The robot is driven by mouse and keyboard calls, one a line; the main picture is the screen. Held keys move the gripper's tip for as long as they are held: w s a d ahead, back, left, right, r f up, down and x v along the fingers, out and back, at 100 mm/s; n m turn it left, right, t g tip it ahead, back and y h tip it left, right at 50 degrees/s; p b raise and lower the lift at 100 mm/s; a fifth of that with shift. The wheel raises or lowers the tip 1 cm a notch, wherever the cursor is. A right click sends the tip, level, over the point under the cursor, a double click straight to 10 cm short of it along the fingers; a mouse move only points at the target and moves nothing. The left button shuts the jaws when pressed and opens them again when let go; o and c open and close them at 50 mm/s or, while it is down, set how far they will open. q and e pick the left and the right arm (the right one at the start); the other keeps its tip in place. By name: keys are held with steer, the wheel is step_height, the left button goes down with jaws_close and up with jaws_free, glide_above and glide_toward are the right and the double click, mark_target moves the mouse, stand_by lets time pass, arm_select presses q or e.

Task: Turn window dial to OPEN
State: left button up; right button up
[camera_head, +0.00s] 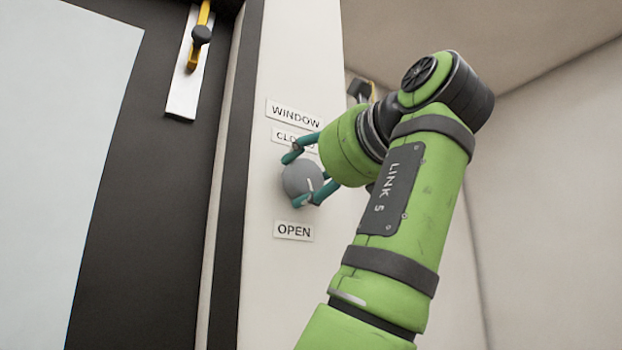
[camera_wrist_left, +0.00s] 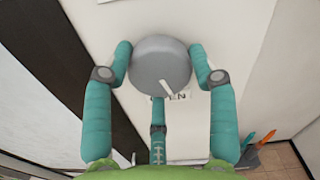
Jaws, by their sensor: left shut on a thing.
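The window dial (camera_head: 300,176) is a round grey knob with a white pointer line, on a pale post. In the head view the line sits on the dial's right part. My left gripper (camera_head: 295,180) is shut on the dial, with teal fingers at its upper and lower sides. In the left wrist view two fingers flank the dial (camera_wrist_left: 160,58) and a third is below it; the line points down, slightly right. The WINDOW label (camera_head: 296,114) and partly covered CLOSED label (camera_head: 286,137) are above the dial. The OPEN label (camera_head: 293,231) is below. My right gripper is not in view.
A dark frame with a pale panel (camera_head: 85,110) stands left of the post. A yellow handle with a dark knob (camera_head: 201,35) is on a white plate (camera_head: 183,92). Orange and green items (camera_wrist_left: 263,138) lie low at right in the wrist view.

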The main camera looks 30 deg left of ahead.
arm_select(q)
steer(key=shift+r+m, duration=0.1)
steer(key=shift+m, duration=1.1)
steer(key=o, duration=1.2)
steer(key=shift+c, duration=0.2)
steer(key=shift+a, duration=0.15)
